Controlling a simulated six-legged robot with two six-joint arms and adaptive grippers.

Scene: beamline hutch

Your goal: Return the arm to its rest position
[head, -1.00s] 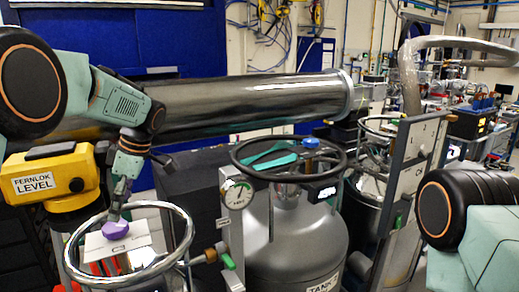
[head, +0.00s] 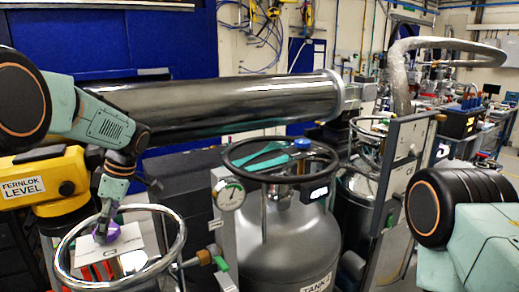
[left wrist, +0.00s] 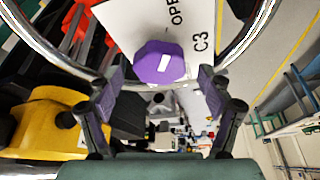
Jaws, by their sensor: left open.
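My left gripper (head: 108,212) points down over a chrome ring (head: 180,238) at the lower left of the head view. It is open. In the left wrist view my left gripper (left wrist: 157,98) has its two fingers spread wide apart. A purple knob (left wrist: 160,63) with a white stripe shows between and beyond them. The knob stands on a white plate (left wrist: 132,18) marked C3. In the head view the purple knob (head: 104,233) is just below the fingers; I cannot tell whether they touch. My right arm shows at the right edge, but its gripper is out of view.
A yellow box labelled FERNLOK LEVEL (head: 42,183) stands close beside my left arm. A long metal cylinder (head: 230,105) runs behind that arm. A grey tank (head: 290,240) with a dark ring and gauge (head: 231,194) stands right of the chrome ring.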

